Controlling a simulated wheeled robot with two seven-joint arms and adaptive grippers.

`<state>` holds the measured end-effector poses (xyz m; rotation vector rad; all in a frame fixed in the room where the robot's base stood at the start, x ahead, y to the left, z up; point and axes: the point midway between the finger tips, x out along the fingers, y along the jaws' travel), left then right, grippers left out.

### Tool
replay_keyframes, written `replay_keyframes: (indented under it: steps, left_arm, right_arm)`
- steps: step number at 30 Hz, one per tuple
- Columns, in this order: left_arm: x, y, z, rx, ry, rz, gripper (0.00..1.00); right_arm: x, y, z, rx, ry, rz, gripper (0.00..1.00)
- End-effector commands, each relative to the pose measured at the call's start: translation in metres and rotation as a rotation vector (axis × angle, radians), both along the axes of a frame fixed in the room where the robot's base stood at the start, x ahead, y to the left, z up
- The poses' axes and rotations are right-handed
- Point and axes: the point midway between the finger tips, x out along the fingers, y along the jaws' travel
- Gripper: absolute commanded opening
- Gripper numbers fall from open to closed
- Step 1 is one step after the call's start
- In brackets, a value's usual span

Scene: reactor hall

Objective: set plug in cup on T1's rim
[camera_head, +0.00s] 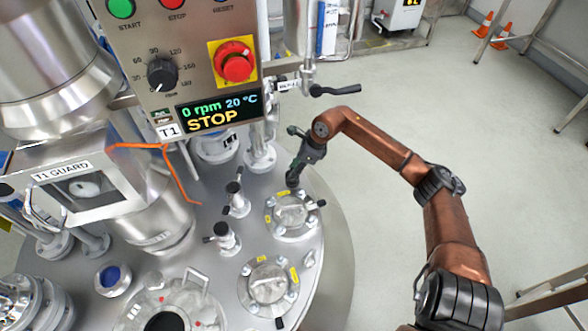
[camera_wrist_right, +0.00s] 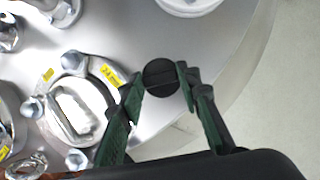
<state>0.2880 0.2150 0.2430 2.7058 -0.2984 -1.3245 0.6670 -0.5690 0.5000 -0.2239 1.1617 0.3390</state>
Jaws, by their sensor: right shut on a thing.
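My right gripper (camera_head: 297,167) reaches in from the right over T1's metal lid, beside a round clamped port (camera_head: 290,216). In the right wrist view its green-padded fingers (camera_wrist_right: 160,84) are shut on a round black plug (camera_wrist_right: 160,77). The plug also shows in the head view as a dark knob (camera_head: 292,181) below the fingers, over the lid near its right edge. The plug's underside is hidden. I cannot tell for certain which fitting is the cup; a white round rim (camera_wrist_right: 190,4) is cut off at the wrist view's top. My left gripper is not in view.
T1's control box (camera_head: 190,65) hangs above the lid, with a black-handled valve (camera_head: 335,90) at its right. A second clamped port (camera_head: 268,284) and small valves (camera_head: 227,238) stand left of my right arm. Open floor lies to the right.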

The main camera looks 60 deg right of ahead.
Motion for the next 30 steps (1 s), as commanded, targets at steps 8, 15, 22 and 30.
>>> replay_keyframes:
  steps: [8, 15, 22, 30]
  left_arm:
    - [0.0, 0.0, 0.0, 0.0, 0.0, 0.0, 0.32]
    - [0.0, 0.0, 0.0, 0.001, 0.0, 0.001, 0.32]
    - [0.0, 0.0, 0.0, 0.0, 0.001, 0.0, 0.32]
    - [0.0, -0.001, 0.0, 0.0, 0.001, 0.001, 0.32]
  right_arm:
    - [0.0, 0.0, 0.0, 0.0, 0.0, 0.0, 0.34]
    - [0.0, 0.0, 0.0, 0.0, 0.0, 0.0, 0.5]
    - [0.0, 0.0, 0.0, 0.0, 0.0, 0.0, 0.52]
    - [-0.008, -0.005, 0.02, -0.005, -0.001, 0.0, 0.52]
